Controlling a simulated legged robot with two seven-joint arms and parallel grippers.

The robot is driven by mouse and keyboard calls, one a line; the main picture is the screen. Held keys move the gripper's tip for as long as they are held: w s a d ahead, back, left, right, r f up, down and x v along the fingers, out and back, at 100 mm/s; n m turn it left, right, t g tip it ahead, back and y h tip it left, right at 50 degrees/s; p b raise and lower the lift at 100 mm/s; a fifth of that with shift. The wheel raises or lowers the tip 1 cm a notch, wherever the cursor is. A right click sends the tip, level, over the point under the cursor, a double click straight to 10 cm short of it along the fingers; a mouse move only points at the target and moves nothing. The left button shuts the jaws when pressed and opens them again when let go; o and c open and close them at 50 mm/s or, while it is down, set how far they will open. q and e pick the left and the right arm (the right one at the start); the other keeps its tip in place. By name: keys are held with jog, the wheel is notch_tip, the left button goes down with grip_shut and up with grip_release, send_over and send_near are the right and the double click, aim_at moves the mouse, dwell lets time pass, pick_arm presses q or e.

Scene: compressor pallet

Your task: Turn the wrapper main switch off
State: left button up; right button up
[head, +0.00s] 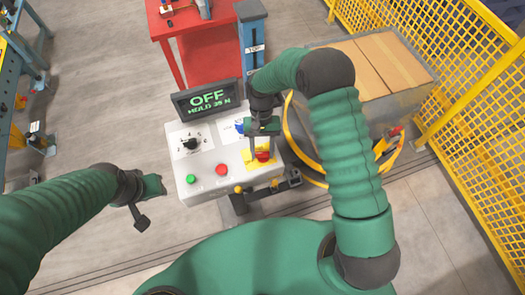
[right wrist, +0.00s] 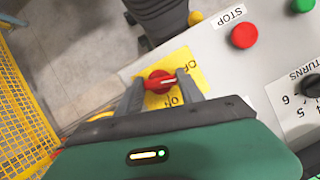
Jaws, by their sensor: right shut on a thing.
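The main switch is a red rotary knob (right wrist: 160,82) on a yellow plate (right wrist: 196,70) lettered OFF and ON, at the lower right of the white control panel (head: 205,158). My right gripper (right wrist: 161,90) is shut on the knob, one finger on each side. The knob's bar lies roughly crosswise between the fingertips in the right wrist view. In the head view the knob (head: 263,156) shows just below the gripper. A display (head: 208,98) behind the panel reads OFF in green, with a smaller line that looks like HOLD 35 N. My left gripper (head: 150,190) hangs left of the panel, apart from it; its jaws are unclear.
The panel also carries a red STOP button (right wrist: 244,35), a green button (head: 191,179) and a black TURNS dial (head: 190,143). A blue post (head: 252,35) and red table (head: 205,50) stand behind. Boxes (head: 375,65), a yellow hose (head: 300,165) and yellow mesh fence (head: 480,110) are at right.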

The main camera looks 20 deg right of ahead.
jog(key=shift+w+r+n+h+b, duration=0.15)
jog(key=shift+n+h, duration=0.15)
jog(key=shift+n, duration=0.5)
jog(key=shift+w+f+n+h+b, duration=0.15)
jog(key=shift+n+h, duration=0.15)
jog(key=shift+n, duration=0.5)
jog(key=shift+r, duration=0.1)
jog(key=o, duration=1.1)
jog(key=shift+o, duration=1.4)
jog(key=shift+a, duration=0.1)
jog(key=shift+w+r, duration=0.15)
jog(key=shift+r, duration=0.15)
jog(key=b+v, duration=0.3)
jog(key=v, duration=1.3)
jog(key=shift+w+a+b, duration=0.15)
jog(key=shift+b, duration=0.2)
